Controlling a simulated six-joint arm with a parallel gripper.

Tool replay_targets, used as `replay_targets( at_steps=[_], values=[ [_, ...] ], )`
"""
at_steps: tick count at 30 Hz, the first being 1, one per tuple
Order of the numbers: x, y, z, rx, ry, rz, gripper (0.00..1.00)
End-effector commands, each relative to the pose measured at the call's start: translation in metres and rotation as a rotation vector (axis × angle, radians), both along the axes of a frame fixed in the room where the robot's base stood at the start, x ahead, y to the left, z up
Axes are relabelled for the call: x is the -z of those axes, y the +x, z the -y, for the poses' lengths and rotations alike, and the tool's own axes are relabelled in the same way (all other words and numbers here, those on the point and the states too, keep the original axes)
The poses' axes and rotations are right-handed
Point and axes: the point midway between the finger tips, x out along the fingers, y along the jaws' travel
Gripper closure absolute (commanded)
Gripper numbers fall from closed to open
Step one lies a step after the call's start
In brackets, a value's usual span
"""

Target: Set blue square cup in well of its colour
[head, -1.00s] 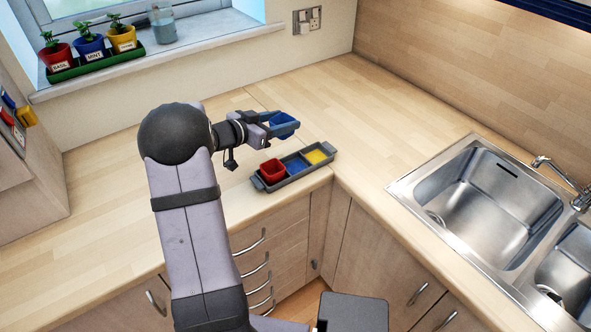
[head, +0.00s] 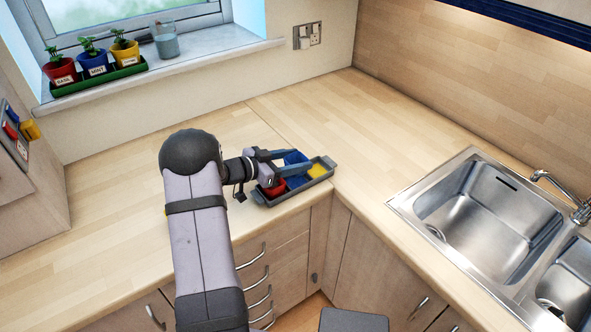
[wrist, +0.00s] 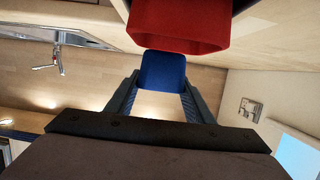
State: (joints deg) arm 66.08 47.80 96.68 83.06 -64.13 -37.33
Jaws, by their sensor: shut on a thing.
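The blue square cup (head: 294,158) is between the fingers of my gripper (head: 301,160), which is shut on it, over the middle of the grey tray (head: 329,163). In the wrist view the blue cup (wrist: 163,70) shows between the two fingertips. The red cup (head: 276,188) sits in the tray's left end, partly behind a finger; it is large at the top of the wrist view (wrist: 180,25). The yellow well (head: 318,171) is at the right end. The middle blue well is hidden by the cup and fingers, so I cannot tell whether the cup touches it.
The tray lies near the worktop's front edge by the inner corner. The worktop (head: 350,110) behind it is clear. A steel sink (head: 490,220) is to the right. Potted herbs in a green tray (head: 100,78) and a glass jar (head: 166,42) stand on the windowsill.

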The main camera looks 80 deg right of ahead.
Motion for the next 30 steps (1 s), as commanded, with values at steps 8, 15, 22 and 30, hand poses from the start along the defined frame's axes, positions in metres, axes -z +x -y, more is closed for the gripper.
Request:
replay_targets(
  at_steps=[8,15,22,30],
  values=[
    [0.017,0.0,-0.001,0.0,0.004,-0.002,0.77],
    [0.039,0.0,0.0,0.0,0.0,-0.001,0.77],
    [0.042,0.0,0.0,0.0,-0.001,-0.001,0.77],
    [0.046,0.0,0.0,0.0,0.0,0.0,0.47]
  ],
)
